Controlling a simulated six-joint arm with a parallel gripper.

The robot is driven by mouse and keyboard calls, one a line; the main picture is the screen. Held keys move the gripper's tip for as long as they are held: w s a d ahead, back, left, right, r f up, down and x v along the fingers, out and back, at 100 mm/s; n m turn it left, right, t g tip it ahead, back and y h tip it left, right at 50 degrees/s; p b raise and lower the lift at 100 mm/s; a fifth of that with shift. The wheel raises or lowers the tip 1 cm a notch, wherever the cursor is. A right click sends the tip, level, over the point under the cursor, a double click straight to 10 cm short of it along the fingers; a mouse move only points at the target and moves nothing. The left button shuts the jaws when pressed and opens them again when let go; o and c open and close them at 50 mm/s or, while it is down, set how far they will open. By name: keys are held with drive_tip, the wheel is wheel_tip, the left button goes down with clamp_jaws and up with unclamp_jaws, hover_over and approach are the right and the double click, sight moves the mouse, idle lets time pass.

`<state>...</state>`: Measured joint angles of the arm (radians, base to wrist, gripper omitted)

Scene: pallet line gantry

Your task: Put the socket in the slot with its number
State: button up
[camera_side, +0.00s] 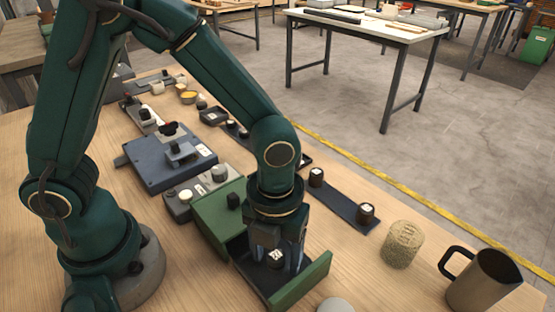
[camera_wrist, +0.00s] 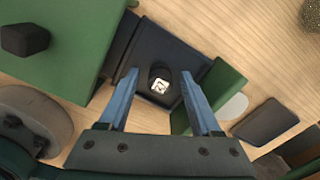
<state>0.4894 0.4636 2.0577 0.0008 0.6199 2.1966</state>
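A dark socket (camera_side: 276,259) with a white number label on top stands in the open drawer (camera_side: 312,276) of a green cabinet (camera_side: 216,212). In the wrist view the socket (camera_wrist: 161,82) is between my fingertips, with a gap on each side; its mark looks like a 2 or an N, and I cannot tell which. My gripper (camera_side: 277,266) points down into the drawer, open; it also shows in the wrist view (camera_wrist: 160,74). A dark slotted rail (camera_side: 340,195) lies to the right, with one socket (camera_side: 316,177) at its far end and another (camera_side: 366,214) at its near end.
A speckled cork-like cylinder (camera_side: 403,244) and a metal jug (camera_side: 482,279) stand right of the drawer. A blue-grey fixture (camera_side: 168,157) and a grey control box (camera_side: 200,190) are behind the cabinet. The drawer's green front (camera_wrist: 217,98) rises close to my right finger.

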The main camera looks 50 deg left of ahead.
sight(277, 255)
wheel_tip(277, 255, up, 4)
drive_tip(key=shift+r, duration=0.45)
drive_tip(key=shift+a+r+n, duration=0.15)
drive_tip(key=shift+r+n, duration=0.2)
drive_tip(key=shift+n, duration=0.05)
drive_tip(key=s+a+r+n+t, duration=0.2)
drive_tip(key=a+r+n, duration=0.2)
drive_tip(key=n, duration=0.9)
drive_tip(key=s+a+r+n+t, duration=0.1)
drive_tip(key=a+r+n+t, duration=0.2)
drive_tip(key=n, duration=1)
drive_tip(key=a+r, duration=0.2)
drive_tip(key=a, duration=0.1)
drive_tip(key=shift+s, duration=0.4)
drive_tip(key=shift+o, duration=0.5)
drive_tip(key=n, duration=0.2)
drive_tip(key=s+a+n, duration=0.1)
drive_tip(key=n, duration=0.1)
drive_tip(key=shift+a+t, duration=0.1)
drive_tip(key=shift+t, duration=0.2)
